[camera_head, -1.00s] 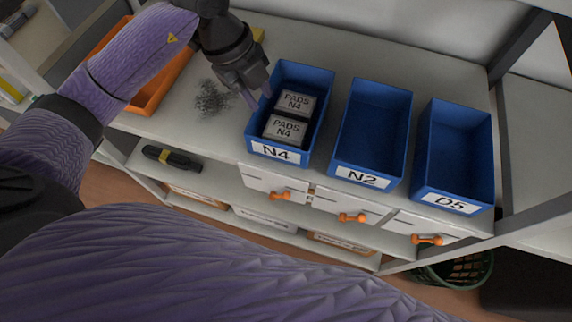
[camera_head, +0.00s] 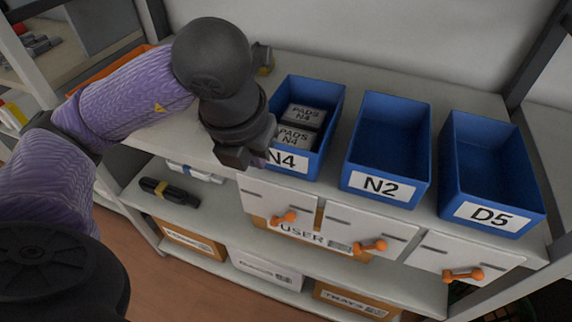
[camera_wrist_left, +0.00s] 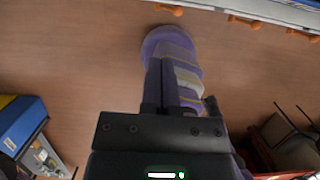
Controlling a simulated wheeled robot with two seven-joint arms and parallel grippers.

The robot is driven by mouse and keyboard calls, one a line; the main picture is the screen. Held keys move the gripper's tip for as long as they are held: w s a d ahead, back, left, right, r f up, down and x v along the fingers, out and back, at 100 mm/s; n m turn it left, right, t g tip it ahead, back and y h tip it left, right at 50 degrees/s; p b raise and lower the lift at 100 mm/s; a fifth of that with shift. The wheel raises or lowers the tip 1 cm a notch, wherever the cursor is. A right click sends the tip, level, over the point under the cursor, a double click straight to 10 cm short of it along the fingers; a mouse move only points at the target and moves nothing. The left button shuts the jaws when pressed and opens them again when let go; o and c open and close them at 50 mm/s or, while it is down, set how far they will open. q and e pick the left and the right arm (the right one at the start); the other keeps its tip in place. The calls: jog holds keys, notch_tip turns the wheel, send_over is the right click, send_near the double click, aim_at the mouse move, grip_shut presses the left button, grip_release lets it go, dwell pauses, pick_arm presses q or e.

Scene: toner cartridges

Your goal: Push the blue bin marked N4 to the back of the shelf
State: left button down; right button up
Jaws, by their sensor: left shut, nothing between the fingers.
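The blue bin marked N4 (camera_head: 308,165) stands on the shelf top in the head view, left of the other blue bins. It holds grey boxes marked PADS N4 (camera_head: 306,115). My left gripper (camera_head: 257,160) is at its front left corner and covers the left part of its label. I cannot tell whether they touch. The left gripper is shut and empty; its fingers show in the left wrist view (camera_wrist_left: 172,88) above the floor. My right gripper is not in view.
Blue bins N2 (camera_head: 384,188) and D5 (camera_head: 492,217) stand to the right, both empty. Bare shelf top (camera_head: 405,80) lies behind the bins, up to the back wall. White drawers with orange handles (camera_head: 370,246) are below. An orange bin (camera_head: 110,62) is partly hidden behind my arm.

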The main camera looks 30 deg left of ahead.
aim_at(277, 175)
pick_arm(q)
jog(key=b+x, duration=0.2)
jog(key=x, duration=0.2)
jog(key=b+x, duration=0.2)
jog(key=x, duration=0.3)
jog(key=shift+s+f, duration=0.2)
jog(key=shift+w+a+f+b, duration=0.1)
jog(key=shift+w+f+b, duration=0.3)
jog(key=shift+f, duration=0.15)
jog(key=w, duration=0.2)
jog(key=shift+w+a+r, duration=0.25)
jog(key=shift+a, duration=0.05)
jog(key=shift+w, duration=0.3)
jog(key=shift+w+a, duration=0.1)
jog(key=shift+w, duration=0.05)
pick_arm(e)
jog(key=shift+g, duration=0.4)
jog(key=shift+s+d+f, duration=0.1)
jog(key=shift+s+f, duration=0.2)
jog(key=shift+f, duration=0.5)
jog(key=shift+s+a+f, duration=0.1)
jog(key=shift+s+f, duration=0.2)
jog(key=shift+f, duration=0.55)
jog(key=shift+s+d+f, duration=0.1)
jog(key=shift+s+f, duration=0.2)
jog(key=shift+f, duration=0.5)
pick_arm(q)
jog(key=shift+a, duration=0.1)
